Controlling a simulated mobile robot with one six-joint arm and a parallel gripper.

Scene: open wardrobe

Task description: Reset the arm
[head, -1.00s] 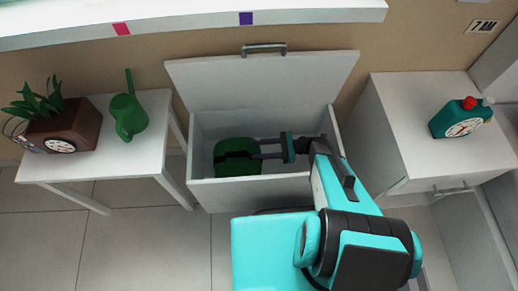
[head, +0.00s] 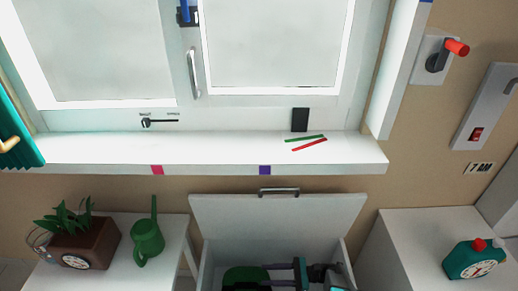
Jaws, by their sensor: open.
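My gripper (head: 265,276) is at the bottom edge of the head view, inside an open white chest. It is open, with its two thin fingers pointing left. The fingertips reach a dark green object (head: 243,272) lying in the chest; whether they touch it I cannot tell. Most of my arm is below the picture, and the lower part of the green object is cut off.
The chest's raised lid (head: 280,215) stands behind my gripper. A table with a plant box (head: 85,240) and green watering can (head: 147,240) is left. A window sill (head: 200,150) juts out above.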

